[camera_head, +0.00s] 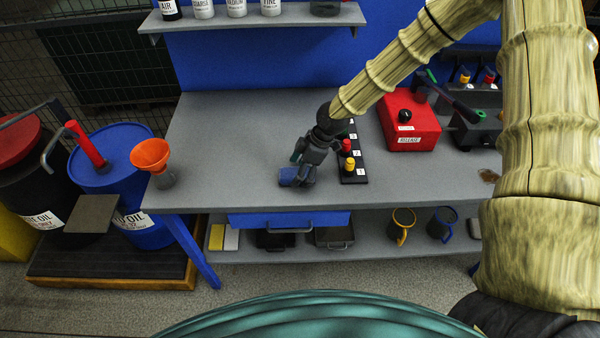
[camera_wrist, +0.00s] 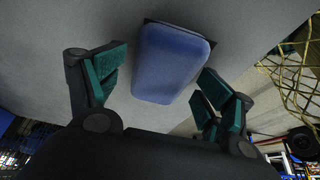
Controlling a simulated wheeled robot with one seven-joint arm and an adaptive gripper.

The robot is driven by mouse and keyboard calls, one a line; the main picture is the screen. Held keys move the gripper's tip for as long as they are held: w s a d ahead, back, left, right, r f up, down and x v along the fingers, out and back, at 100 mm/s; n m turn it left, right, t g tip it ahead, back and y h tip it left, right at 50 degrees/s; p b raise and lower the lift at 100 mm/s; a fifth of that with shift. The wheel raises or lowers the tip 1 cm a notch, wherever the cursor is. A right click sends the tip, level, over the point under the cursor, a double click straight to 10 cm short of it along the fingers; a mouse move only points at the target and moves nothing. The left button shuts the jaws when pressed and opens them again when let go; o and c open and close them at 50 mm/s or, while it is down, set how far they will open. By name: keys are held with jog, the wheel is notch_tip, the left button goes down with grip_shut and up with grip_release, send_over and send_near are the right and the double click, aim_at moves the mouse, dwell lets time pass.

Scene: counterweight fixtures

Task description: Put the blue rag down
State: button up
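The blue rag (camera_head: 289,177) is a small folded pad on the grey bench top near its front edge, just below and left of my gripper (camera_head: 302,168). In the wrist view the rag (camera_wrist: 170,65) lies between and a little beyond the green-padded fingers of my gripper (camera_wrist: 163,90). The fingers are spread on either side of it. A narrow gap shows at the left finger; the right finger is very close to the rag's edge, and I cannot tell if it touches. A dark edge shows along the rag's far side against the bench.
The grey bench (camera_head: 235,130) is clear left of my gripper. A black strip with red and yellow knobs (camera_head: 352,165) stands just right of it, with a red box (camera_head: 410,122) beyond. An orange funnel (camera_head: 150,155) stands at the left corner. A drawer (camera_head: 260,219) hangs below.

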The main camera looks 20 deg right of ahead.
jog(key=b+v, duration=0.3)
jog(key=v, duration=0.8)
jog(key=shift+r, duration=0.3)
jog(key=shift+d, duration=0.1)
